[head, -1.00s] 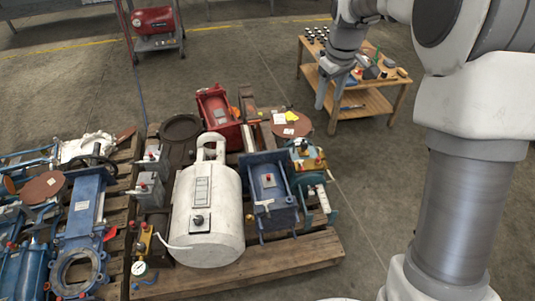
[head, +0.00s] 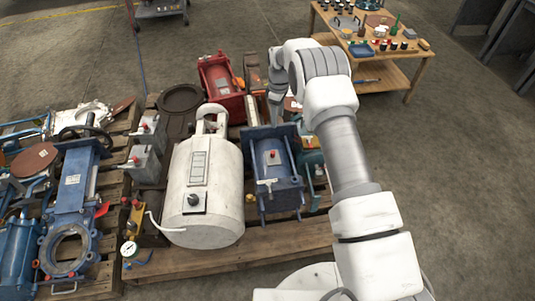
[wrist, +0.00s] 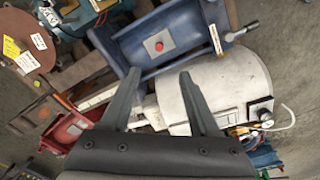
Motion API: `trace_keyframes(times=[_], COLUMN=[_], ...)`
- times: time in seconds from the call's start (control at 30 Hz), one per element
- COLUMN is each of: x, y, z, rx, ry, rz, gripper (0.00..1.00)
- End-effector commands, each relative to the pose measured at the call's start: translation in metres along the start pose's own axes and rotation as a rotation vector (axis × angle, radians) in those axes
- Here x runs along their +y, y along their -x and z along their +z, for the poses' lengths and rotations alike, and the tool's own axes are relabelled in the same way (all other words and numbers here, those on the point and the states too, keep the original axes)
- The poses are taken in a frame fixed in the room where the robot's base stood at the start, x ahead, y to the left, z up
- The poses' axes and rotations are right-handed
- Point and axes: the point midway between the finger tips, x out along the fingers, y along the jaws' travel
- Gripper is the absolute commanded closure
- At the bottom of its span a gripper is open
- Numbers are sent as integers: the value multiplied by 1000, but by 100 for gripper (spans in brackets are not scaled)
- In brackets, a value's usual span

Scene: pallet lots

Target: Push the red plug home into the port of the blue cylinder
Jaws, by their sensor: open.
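The blue cylinder (head: 270,180) lies in a blue frame on the pallet, right of the white tank. A red plug (head: 272,154) stands on a pale plate on its top. In the wrist view the plug (wrist: 159,46) shows as a red round end on a grey square, beyond my fingertips, and the blue cylinder (wrist: 185,30) surrounds it. How deep it sits in the port I cannot tell. My gripper (wrist: 157,76) is open and empty. In the head view my gripper (head: 275,115) hangs above the back of the blue frame, apart from the plug.
The white tank (head: 205,195) stands close left of the blue cylinder. Red machinery (head: 220,82) is behind. Another pallet with blue valves (head: 75,210) is at left. A wooden table (head: 385,75) with small items is at back right. Floor at right is clear.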

Motion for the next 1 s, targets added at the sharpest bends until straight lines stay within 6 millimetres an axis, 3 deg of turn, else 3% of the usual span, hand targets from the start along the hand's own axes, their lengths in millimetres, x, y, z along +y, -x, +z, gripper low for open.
trace_keyframes(times=[0.03, 0.2, 0.67, 1.0], x=[-1, -2, -3, -4], y=[-14, -33, -41, -111], z=[-1, -4, -4, -3], rx=[-4, -8, -9, -11], ry=[13, 40, 44, 44], rz=[-5, -12, -14, -15], gripper=[38, 38, 38, 38])
